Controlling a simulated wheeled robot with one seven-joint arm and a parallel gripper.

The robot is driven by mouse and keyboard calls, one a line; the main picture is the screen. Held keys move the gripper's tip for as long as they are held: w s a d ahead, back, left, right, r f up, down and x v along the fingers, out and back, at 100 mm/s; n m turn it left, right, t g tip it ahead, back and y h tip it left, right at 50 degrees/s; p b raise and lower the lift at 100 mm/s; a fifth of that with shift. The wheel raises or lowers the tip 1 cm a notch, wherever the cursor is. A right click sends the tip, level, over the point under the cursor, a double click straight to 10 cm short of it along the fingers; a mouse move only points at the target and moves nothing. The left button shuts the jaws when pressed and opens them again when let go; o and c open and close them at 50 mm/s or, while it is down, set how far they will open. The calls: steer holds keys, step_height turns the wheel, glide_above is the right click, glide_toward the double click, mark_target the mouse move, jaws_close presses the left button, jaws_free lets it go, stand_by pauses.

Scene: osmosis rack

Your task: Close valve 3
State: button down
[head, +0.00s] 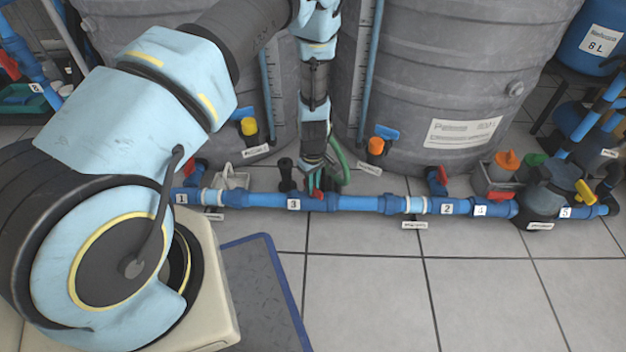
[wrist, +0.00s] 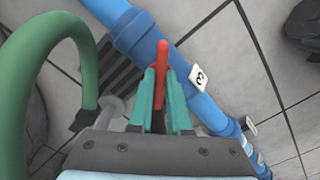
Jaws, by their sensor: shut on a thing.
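The valve 3 label (head: 294,204) sits on the blue pipe along the floor; it also shows in the wrist view (wrist: 198,77). Valve 3's red handle (wrist: 162,62) stands between the green fingers of my gripper (wrist: 162,100). In the head view my gripper (head: 317,185) reaches down to the pipe just right of the label. In the wrist view the handle points up the picture, at an angle to the pipe.
Two large grey tanks (head: 435,80) stand behind the pipe. A green hose (wrist: 45,45) curves close to the gripper's left in the wrist view. The valve 2 label (head: 447,209) lies further right on the pipe. The tiled floor (head: 365,285) in front is clear.

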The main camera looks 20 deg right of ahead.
steer(key=m+p, duration=0.2)
steer(key=m, duration=0.2)
steer(key=shift+r+m, duration=0.1)
steer(key=shift+m, duration=0.2)
steer(key=shift+m+p, duration=0.95)
steer(key=shift+m, duration=0.95)
steer(key=c, duration=0.9)
jaws_free()
steer(key=shift+o, duration=0.2)
step_height(320, 180, up, 11)
steer(key=p, duration=0.3)
steer(key=shift+f, duration=0.2)
